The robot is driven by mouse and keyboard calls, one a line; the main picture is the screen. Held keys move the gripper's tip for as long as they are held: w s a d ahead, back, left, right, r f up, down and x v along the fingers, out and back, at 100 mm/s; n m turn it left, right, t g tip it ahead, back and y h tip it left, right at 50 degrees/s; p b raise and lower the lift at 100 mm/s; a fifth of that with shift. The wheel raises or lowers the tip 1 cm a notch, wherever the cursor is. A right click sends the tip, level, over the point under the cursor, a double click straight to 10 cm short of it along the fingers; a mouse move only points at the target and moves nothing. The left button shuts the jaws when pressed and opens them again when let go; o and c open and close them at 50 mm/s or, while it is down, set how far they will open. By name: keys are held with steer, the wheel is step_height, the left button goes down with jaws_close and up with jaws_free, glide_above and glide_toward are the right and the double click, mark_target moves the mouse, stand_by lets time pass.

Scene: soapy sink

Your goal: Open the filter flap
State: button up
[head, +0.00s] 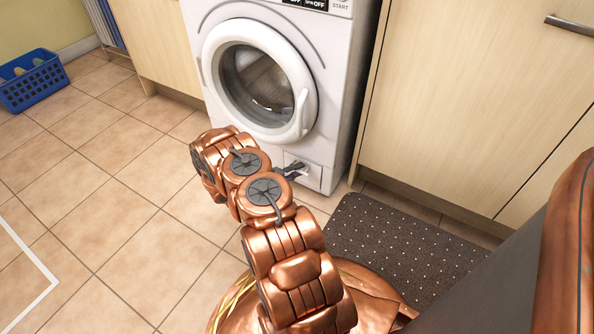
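The white washing machine (338,100) stands against the cabinets, its round door (312,110) closed. The filter flap (313,176) is a small pale panel low on the machine's front, right of centre. My copper-coloured arm reaches down to it. My gripper (294,170) is dark and small in the head view, right in front of the flap and overlapping it. The gripper and arm hide part of the flap. I cannot tell whether the gripper touches the flap, whether its fingers are apart, or whether the flap is ajar.
A dark dotted mat (400,255) lies on the tiled floor right of my arm. Wooden cabinets (455,100) flank the machine. A blue basket (35,85) stands at the far left. The tiles (110,205) left of my arm are clear.

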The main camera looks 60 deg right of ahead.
jaws_close()
